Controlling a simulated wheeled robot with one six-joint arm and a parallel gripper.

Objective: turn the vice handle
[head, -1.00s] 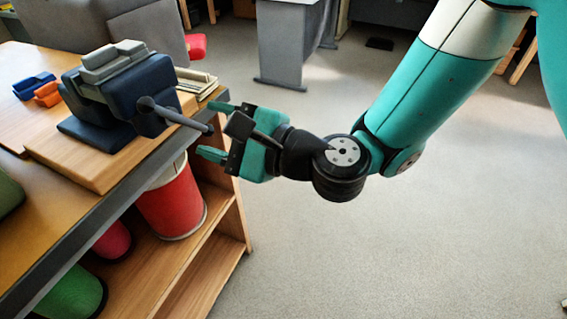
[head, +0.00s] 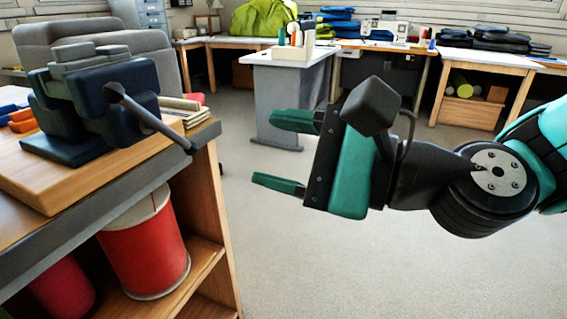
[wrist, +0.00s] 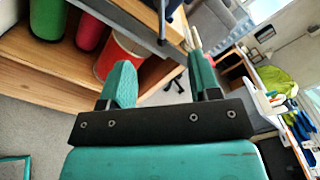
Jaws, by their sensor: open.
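The vice (head: 90,105), dark blue with grey jaws, stands on a wooden board on the bench at the left of the head view. Its dark grey handle (head: 150,118) slants down to the right, and its tip reaches past the bench edge. My gripper (head: 283,153) is to the right of the handle, apart from it, with two teal fingers spread and nothing between them. In the wrist view my gripper's fingers (wrist: 160,82) also show wide apart.
The wooden bench (head: 110,204) has a shelf below with red drums (head: 143,245). Orange and blue small parts (head: 22,122) lie left of the vice. A grey-legged table (head: 290,85) stands behind my gripper. The floor below my gripper is clear.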

